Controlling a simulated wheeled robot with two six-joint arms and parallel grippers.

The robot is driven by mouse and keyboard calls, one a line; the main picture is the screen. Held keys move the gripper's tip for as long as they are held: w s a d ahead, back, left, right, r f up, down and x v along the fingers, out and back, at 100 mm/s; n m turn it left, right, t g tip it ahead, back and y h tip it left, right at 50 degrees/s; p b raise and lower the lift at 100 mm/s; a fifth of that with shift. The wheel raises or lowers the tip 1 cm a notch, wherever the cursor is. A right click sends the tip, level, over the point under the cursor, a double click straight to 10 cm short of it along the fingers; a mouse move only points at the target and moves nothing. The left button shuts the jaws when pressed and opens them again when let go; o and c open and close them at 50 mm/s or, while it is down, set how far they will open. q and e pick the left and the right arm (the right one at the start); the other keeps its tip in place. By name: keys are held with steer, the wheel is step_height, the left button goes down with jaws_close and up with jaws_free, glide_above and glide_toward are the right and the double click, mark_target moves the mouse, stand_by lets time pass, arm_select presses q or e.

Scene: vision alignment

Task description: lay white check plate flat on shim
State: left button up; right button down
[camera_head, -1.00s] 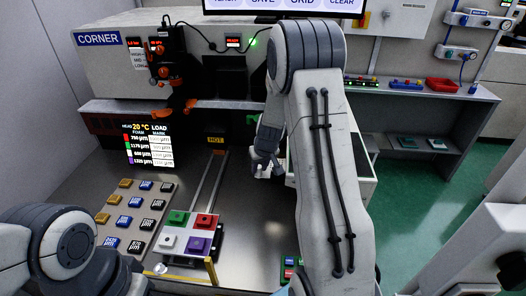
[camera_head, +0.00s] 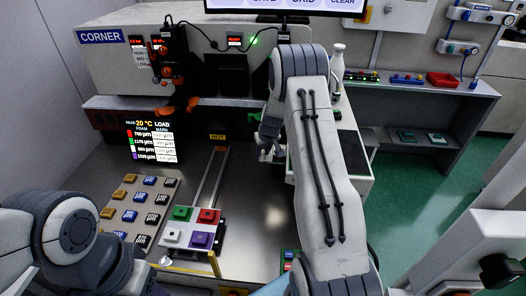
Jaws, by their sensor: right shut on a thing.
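My right gripper (camera_head: 267,148) hangs beyond my right forearm, at the left side of a white cabinet. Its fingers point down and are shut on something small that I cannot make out. I see no thing that is clearly the white check plate. A white block (camera_head: 172,235) sits at the front left of a light fixture plate (camera_head: 184,250), with a green block (camera_head: 181,213), a red block (camera_head: 208,216) and a purple block (camera_head: 200,239). I cannot tell which thing is the shim. My left arm is at the lower left; its gripper is out of view.
Several yellow, blue and black labelled blocks (camera_head: 133,215) stand in rows on a panel at left. Rails (camera_head: 208,175) run back from the fixture. The white cabinet (camera_head: 357,177) and a white bottle (camera_head: 338,62) are at right.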

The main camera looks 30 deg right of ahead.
steer(key=shift+f+b, duration=0.5)
steer(key=shift+b, duration=0.05)
steer(key=c, duration=0.6)
jaws_free()
steer(key=shift+r, duration=0.1)
steer(key=shift+c, duration=0.2)
